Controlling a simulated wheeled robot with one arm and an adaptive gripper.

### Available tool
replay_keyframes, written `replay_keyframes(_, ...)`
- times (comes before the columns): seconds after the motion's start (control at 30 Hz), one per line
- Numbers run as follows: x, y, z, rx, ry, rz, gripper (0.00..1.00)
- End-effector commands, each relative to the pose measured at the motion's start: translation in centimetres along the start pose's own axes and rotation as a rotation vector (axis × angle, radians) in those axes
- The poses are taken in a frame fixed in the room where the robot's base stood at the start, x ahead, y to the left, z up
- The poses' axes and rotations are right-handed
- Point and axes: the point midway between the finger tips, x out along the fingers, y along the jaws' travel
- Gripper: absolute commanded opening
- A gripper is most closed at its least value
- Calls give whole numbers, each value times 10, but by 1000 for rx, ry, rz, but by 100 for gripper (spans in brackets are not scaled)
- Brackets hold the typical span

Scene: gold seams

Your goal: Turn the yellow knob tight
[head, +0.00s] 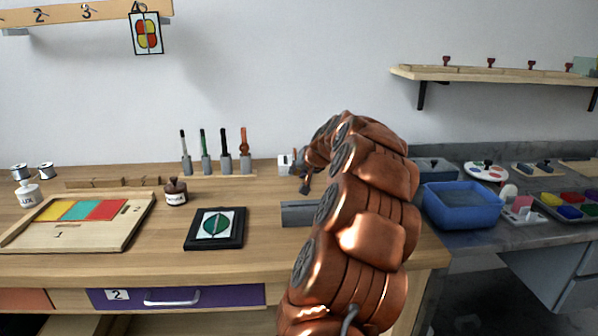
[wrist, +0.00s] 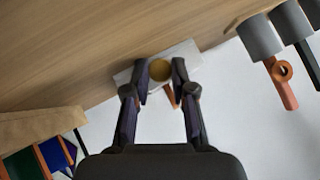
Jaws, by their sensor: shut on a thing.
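The yellow knob (wrist: 160,71) shows in the wrist view as a round, dull gold disc on a pale block (wrist: 187,53). My gripper (wrist: 160,84) has one dark finger on each side of the knob and is shut on it. The fingers hide parts of the knob's sides. In the head view the small white block (head: 284,163) stands at the back of the bench, with my gripper (head: 303,182) just to its right. The knob itself cannot be made out there.
A row of upright tools in grey holders (head: 226,164) stands left of the block. A blue bin (head: 462,207) is at right.

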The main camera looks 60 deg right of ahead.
Motion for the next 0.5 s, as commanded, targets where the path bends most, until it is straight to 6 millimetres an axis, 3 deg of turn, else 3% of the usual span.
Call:
replay_keyframes(0.13, -1, -1, -2, -1, 4, -1, 0)
replay_keyframes(0.17, -1, -1, -2, -1, 4, -1, 27)
replay_keyframes(0.23, -1, -1, -2, -1, 4, 0, 34)
replay_keyframes(0.5, 0, 0, -1, -1, 2, 0, 35)
